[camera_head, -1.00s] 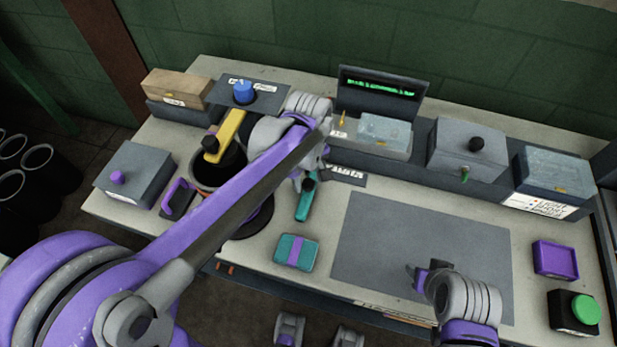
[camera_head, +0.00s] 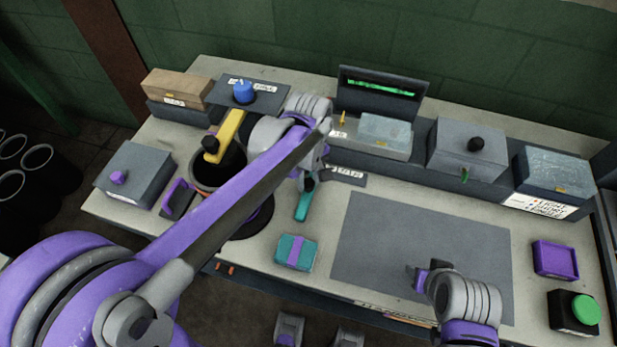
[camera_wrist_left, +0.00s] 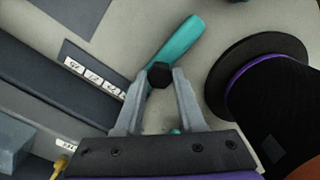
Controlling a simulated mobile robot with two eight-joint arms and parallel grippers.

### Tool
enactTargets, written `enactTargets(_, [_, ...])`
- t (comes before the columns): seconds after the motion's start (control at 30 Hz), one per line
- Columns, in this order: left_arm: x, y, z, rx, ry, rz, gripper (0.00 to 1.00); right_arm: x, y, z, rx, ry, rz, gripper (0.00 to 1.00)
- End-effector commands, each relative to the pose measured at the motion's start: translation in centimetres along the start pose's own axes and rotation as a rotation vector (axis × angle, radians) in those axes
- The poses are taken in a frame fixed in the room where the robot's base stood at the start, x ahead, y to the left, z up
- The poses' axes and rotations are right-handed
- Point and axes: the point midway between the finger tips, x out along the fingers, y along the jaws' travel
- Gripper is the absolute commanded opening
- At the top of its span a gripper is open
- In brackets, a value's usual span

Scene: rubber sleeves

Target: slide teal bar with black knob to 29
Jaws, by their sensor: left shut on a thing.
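The teal bar (camera_head: 303,206) lies on the bench left of the grey mat, partly hidden under my left arm in the head view. It also shows in the left wrist view (camera_wrist_left: 178,42), running up and to the right from the fingers. Its black knob (camera_wrist_left: 159,74) sits between the fingertips of my left gripper (camera_wrist_left: 159,80), which is shut on it. A strip with number labels (camera_wrist_left: 95,80) runs to the left of the bar; its digits are too blurred to read surely. My right gripper (camera_head: 430,275) is over the front of the mat, its jaw opening unclear.
A dark round container (camera_head: 208,172) with a yellow bar stands left of the teal bar. A teal box with a purple band (camera_head: 296,252) lies in front. Grey boxes (camera_head: 466,150) line the back. The grey mat (camera_head: 420,235) is mostly clear.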

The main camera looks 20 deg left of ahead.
Motion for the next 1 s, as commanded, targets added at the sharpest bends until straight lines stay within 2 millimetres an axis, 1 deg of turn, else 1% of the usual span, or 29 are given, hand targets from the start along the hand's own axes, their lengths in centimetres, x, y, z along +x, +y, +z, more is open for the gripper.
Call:
enactTargets(0.6, [0.0, 0.1, 0.1, 0.0, 0.0, 0.0, 0.0, 0.0, 0.0, 0.0, 0.0, 0.0, 0.0, 0.5])
enactTargets(0.67, [0.0, 0.4, 0.3, 0.002, 0.0, 0.0, 0.0, 0.0, 0.0, 0.0, 0.0, 0.0, 0.0, 0.5])
enactTargets(0.87, [0.0, 2.5, 2.4, 0.004, -0.002, 0.002, 0.0, 0.0, 0.0, 0.0, 0.0, 0.0, 0.0, 0.5])
enactTargets(1.0, [0.0, 2.6, 2.6, 0.0, -0.001, 0.001, 0.0, 0.0, 0.0, 0.0, 0.0, 0.0, 0.0, 0.5])
